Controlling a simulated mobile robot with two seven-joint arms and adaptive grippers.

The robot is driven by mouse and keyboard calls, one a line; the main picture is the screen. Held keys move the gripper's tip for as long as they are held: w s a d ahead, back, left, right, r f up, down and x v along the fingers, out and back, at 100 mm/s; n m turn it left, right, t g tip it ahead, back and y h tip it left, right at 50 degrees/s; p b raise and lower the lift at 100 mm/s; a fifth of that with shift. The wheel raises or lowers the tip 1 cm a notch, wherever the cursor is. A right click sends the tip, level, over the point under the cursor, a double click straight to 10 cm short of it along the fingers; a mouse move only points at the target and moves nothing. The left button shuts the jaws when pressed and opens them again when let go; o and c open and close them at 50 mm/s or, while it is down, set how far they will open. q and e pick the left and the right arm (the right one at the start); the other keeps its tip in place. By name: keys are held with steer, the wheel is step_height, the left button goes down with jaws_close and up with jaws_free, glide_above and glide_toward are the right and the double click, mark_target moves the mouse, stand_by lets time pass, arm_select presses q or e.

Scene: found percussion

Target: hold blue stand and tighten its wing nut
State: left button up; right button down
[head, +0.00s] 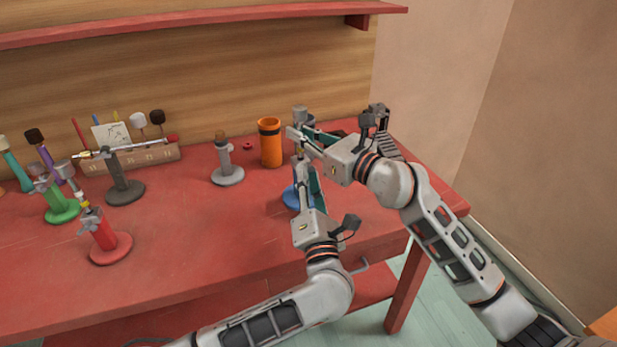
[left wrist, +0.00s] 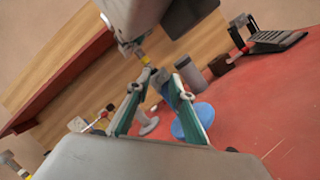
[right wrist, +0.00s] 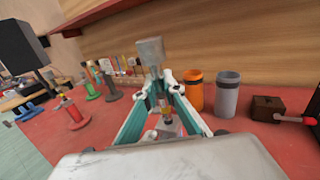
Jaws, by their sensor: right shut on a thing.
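The blue stand shows its round base (head: 292,197) near the table's right front, partly hidden by my left gripper (head: 306,168). In the left wrist view its blue base (left wrist: 188,124) and post (left wrist: 163,84) show by my left fingers. The post is between the fingers, but I cannot tell whether both touch it. A grey metal block (right wrist: 150,51) shows just beyond the right fingertips.
An orange cylinder (head: 270,148) and a grey cylinder (right wrist: 227,94) stand behind. A grey stand (head: 227,172), a red stand (head: 106,241), a green stand (head: 61,207) and a dark stand (head: 123,187) are to the left. The front middle of the red table (head: 190,240) is clear.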

arm_select(q)
steer(key=shift+w, duration=0.2)
jaws_close()
steer(key=shift+r+m+g+h, duration=0.1)
steer(key=shift+m+g+h, duration=0.25)
steer(key=shift+m, duration=0.95)
steer(key=shift+r+m+g+h, duration=0.1)
steer(key=shift+m+g+h, duration=0.25)
steer(key=shift+m, duration=0.95)
jaws_free()
